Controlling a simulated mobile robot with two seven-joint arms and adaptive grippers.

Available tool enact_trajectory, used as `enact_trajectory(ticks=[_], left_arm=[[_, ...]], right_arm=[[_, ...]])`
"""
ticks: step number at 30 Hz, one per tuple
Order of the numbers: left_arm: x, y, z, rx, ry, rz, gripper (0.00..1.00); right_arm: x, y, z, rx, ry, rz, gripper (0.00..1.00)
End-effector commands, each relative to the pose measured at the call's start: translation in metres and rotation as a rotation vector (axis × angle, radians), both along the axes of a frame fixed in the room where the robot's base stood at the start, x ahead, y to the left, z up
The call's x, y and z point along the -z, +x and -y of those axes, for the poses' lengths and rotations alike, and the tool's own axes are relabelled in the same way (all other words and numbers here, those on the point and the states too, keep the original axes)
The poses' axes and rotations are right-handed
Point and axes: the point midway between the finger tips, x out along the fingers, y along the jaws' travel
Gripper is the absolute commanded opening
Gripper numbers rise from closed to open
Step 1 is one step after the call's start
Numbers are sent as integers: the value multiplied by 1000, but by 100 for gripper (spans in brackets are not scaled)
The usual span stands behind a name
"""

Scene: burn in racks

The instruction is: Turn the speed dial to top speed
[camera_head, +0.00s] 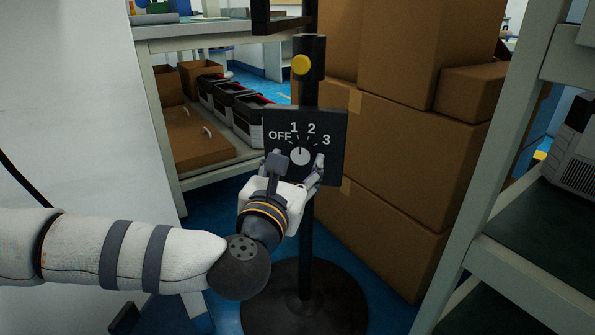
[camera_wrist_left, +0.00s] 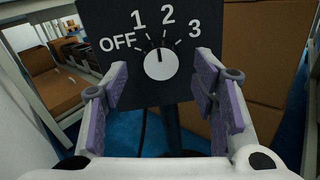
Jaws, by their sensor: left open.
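The speed dial (camera_head: 300,156) is a round white knob on a black panel (camera_head: 334,122) marked OFF, 1, 2 and 3. The dial also shows in the left wrist view (camera_wrist_left: 161,65). Its dark pointer mark points about straight up, between 1 and 2; I cannot tell the exact setting. My left gripper (camera_head: 298,166) is open in front of the panel. In the left wrist view its two purple-padded fingers (camera_wrist_left: 162,80) stand apart to the left and right, just below the dial, with nothing between them. My right gripper is not in view.
The panel sits on a black post with a round base (camera_head: 304,300) and a yellow button (camera_head: 300,65) above. Stacked cardboard boxes (camera_head: 400,160) stand behind to the right. A shelf rack (camera_head: 505,270) is at right. A table (camera_head: 190,30) with bins below is behind left.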

Motion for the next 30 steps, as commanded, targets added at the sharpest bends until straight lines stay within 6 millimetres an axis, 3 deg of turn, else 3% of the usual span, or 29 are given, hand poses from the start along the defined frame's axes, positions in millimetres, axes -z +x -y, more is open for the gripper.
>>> enact_trajectory(ticks=[4,12,13,19,30], left_arm=[[2,16,4,1,0,-1,53],[0,19,5,2,1,0,53],[0,19,5,2,1,0,51],[0,19,5,2,2,-1,6],[-1,19,5,1,49,7,5]], right_arm=[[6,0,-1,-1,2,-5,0],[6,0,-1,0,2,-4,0],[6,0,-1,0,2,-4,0],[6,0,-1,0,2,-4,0],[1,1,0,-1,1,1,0]])
